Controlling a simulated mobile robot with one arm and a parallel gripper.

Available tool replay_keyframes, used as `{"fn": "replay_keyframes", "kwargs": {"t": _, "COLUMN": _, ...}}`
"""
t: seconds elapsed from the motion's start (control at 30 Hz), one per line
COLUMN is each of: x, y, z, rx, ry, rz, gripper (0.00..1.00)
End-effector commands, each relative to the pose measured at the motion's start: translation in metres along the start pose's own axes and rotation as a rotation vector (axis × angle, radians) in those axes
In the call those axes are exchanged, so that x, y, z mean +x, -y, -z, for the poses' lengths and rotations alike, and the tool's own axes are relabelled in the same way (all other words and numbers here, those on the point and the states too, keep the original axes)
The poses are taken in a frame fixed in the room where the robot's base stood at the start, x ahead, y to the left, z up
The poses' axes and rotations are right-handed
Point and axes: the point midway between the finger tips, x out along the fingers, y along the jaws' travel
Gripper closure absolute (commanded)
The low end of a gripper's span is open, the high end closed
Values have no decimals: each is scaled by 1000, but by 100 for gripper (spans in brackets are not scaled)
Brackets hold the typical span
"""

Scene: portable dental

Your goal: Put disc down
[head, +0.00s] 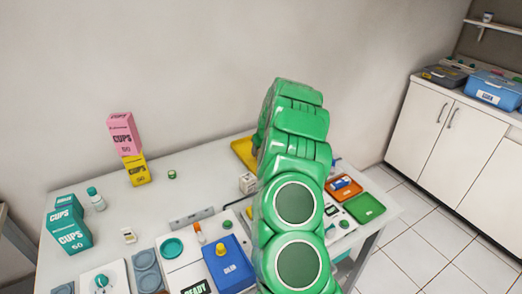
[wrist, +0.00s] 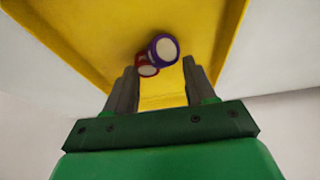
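A yellow tray (head: 242,148) stands at the back of the table, partly hidden behind my green arm. In the wrist view the yellow tray (wrist: 75,45) fills most of the picture. A purple round piece with a white face (wrist: 163,48) and a red one with a white face (wrist: 148,67) lie close together against its yellow surface. My gripper (wrist: 158,68) has its two grey fingers apart, with yellow showing between them. The two round pieces show near and just past the fingertips, and neither finger appears to press on them. In the head view my gripper is hidden by the arm.
Pink and yellow cup boxes (head: 135,150) are stacked at the back left, with teal boxes (head: 68,228) at the left. A blue tray (head: 228,265), an orange tray (head: 345,187) and a green tray (head: 364,208) stand nearer. The table's right edge borders open floor.

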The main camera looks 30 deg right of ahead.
Motion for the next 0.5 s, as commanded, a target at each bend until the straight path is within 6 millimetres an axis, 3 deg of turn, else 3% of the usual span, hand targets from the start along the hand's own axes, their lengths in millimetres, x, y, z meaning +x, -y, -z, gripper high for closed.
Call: {"fn": "replay_keyframes", "kwargs": {"t": 0.5, "x": -7, "y": 0, "z": 1, "rx": 0, "ry": -1, "rz": 0, "gripper": 41}}
